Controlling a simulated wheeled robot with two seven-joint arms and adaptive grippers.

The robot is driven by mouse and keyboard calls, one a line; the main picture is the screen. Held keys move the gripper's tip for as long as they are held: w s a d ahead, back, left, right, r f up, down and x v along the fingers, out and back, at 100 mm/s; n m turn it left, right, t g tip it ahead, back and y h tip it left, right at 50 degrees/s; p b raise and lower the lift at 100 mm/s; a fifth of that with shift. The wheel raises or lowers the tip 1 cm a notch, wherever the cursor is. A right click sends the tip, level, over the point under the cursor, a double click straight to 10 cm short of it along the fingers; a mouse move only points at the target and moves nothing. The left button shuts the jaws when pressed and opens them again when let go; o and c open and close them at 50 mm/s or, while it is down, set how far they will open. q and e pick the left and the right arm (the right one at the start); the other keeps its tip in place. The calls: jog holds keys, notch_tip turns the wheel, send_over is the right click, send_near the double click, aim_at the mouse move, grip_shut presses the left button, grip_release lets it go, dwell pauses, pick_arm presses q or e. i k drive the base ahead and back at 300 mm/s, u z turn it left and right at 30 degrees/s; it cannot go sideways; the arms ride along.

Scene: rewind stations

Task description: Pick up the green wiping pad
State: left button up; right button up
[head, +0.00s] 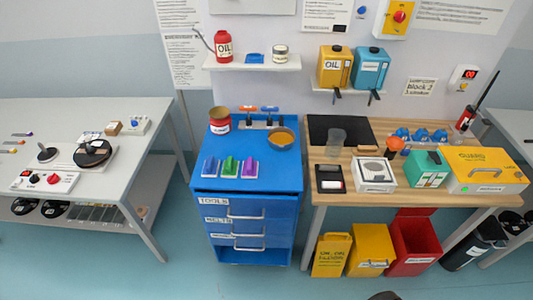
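The green wiping pad (230,166) sits on top of the blue tool cabinet (292,183), near its front edge. It stands in the middle of a row, between a blue pad (211,166) and a purple pad (250,168), with small gaps on both sides. The green pad is in plain sight, with nothing over it.
Behind the pads stand a red-labelled can (220,121), a metal bowl (282,137) and a rack with orange and blue-handled tools (258,110). A wooden workbench (340,200) adjoins on the right. A grey table (45,115) stands left. Floor in front is clear.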

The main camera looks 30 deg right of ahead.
aim_at(231, 167)
jog(key=z, duration=0.95)
jog(key=i, duration=0.95)
jog(key=z, duration=0.7)
